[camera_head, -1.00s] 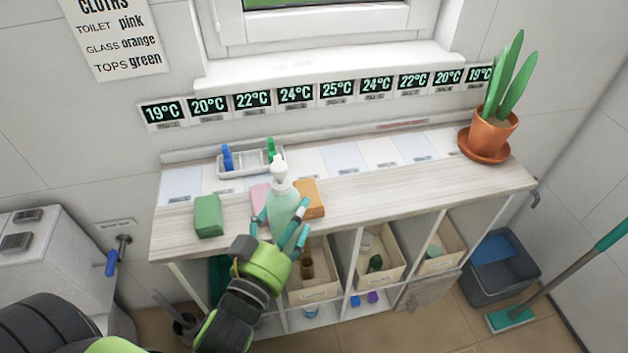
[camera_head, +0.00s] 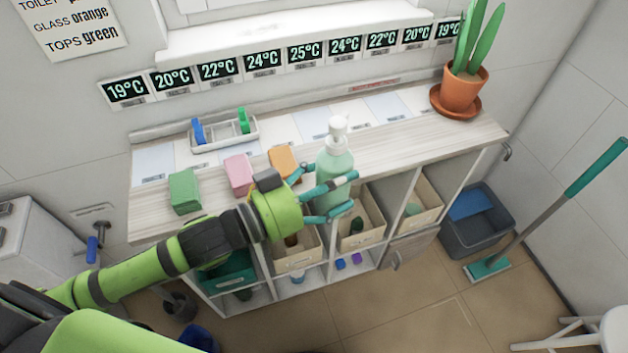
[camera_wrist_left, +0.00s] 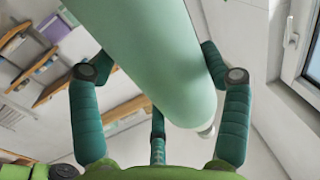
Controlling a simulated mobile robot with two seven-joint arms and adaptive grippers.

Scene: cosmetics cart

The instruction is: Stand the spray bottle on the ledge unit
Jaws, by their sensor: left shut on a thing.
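The spray bottle (camera_head: 335,162) is pale green with a white pump top. My left gripper (camera_head: 330,194) is shut on it, with teal fingers around its body. In the head view the bottle is upright, in front of the right half of the ledge unit (camera_head: 408,147), a low white shelf with a wood-look top. I cannot tell whether its base is over the top's front edge or clear of it. In the left wrist view the bottle (camera_wrist_left: 160,60) fills the space between the fingers. My right gripper is not in view.
Green (camera_head: 184,191), pink (camera_head: 239,175) and orange (camera_head: 283,163) sponges stand on the top's left half. A white tray (camera_head: 226,143) with blue and green items is behind them. A potted plant (camera_head: 462,92) stands at the right end. The top between orange sponge and plant is clear.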

